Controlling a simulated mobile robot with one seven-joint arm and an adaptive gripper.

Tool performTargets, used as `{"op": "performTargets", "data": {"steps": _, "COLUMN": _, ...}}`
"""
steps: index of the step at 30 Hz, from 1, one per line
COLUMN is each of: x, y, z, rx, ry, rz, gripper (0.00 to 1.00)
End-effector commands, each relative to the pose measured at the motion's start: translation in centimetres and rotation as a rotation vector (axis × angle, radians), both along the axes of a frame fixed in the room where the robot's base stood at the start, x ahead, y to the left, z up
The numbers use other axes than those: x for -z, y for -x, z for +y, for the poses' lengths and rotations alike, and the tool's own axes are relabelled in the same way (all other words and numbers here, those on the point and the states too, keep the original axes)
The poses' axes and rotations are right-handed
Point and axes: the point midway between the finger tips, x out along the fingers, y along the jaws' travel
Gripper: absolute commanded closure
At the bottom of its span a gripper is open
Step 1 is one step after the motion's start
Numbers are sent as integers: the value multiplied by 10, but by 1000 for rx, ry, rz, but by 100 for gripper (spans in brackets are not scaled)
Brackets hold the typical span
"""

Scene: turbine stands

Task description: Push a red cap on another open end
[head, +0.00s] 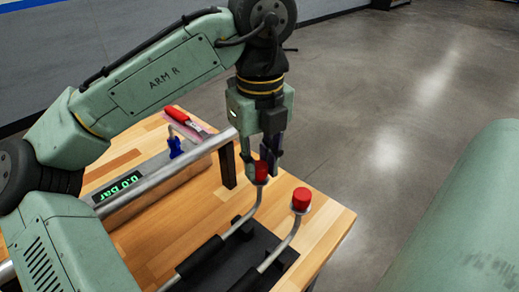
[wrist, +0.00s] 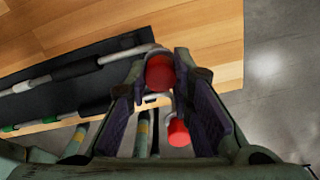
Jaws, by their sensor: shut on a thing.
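My gripper (head: 261,174) points down at the bench and is shut on a red cap (head: 262,168). This cap is at the upturned end of the left bent metal pipe (head: 252,207); I cannot tell if it is fully seated. In the wrist view the held red cap (wrist: 160,73) sits between the fingertips of my gripper (wrist: 161,66). A second red cap (head: 301,198) sits on the end of the right bent pipe (head: 291,233), apart from my gripper. That second cap also shows in the wrist view (wrist: 179,133), lower down.
The pipes run over a black mat (head: 232,262) on a wooden bench (head: 325,222). A metal rail (head: 165,172) on a dark post stands left of my gripper.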

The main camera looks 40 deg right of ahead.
Motion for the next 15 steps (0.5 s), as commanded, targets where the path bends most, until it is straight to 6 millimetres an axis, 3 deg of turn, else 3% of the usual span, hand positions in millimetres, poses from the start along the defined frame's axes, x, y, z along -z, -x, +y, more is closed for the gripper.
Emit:
{"op": "performTargets", "data": {"steps": 14, "x": 11, "y": 2, "z": 1, "rx": 8, "ry": -13, "rz": 5, "gripper": 100}}
{"op": "performTargets", "data": {"steps": 15, "x": 11, "y": 2, "z": 1, "rx": 9, "ry": -13, "rz": 5, "gripper": 78}}
